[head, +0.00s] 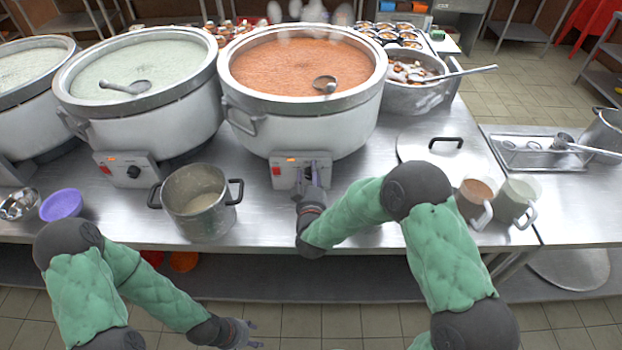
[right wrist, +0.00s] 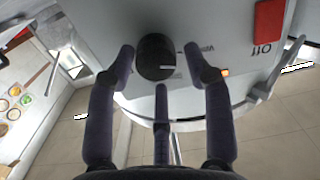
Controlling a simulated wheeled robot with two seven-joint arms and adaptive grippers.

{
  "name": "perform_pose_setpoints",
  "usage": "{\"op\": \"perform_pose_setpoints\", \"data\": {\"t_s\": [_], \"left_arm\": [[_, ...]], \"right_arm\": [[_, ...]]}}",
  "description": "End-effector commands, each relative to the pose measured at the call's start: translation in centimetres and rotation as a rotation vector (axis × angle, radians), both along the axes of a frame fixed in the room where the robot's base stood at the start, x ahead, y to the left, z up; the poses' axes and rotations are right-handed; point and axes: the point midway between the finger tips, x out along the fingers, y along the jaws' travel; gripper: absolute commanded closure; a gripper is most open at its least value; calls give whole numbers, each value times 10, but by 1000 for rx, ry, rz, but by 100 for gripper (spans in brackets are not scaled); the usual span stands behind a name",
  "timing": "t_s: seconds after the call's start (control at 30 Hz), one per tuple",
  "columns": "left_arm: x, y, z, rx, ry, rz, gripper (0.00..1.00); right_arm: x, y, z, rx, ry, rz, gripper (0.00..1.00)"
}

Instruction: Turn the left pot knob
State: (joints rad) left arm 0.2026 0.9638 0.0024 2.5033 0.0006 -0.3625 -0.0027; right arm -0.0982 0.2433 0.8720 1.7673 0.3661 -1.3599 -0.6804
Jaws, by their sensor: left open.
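The left white pot (head: 150,105) holds pale green congee. Its control box (head: 107,162) on the front carries a black knob (head: 133,171) and a red switch; no gripper is near it. My right gripper (head: 314,178) is at the control box (head: 283,172) of the orange-filled pot (head: 300,115). In the right wrist view its fingers (right wrist: 160,62) are spread on either side of that box's black knob (right wrist: 156,50), with gaps visible. A red switch (right wrist: 268,27) is beside it. My left gripper (head: 242,334) is open and empty, low in front of the table.
A small steel pot (head: 200,222) stands on the table between the two control boxes. A purple bowl (head: 60,205) is at the left. Two mugs (head: 516,202) and a lid (head: 425,145) are at the right. A ladle (head: 125,88) lies in the left pot.

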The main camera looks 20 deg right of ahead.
Motion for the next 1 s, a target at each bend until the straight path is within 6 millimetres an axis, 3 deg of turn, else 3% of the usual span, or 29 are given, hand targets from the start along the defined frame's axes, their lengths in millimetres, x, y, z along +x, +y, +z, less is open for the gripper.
{"op": "perform_pose_setpoints", "data": {"t_s": [0.47,1.0], "left_arm": [[0,0,0,0,0,0,50],[0,0,0,0,0,0,50]], "right_arm": [[-13,4,-5,1,15,4,41],[-104,29,3,1,11,6,41]]}}
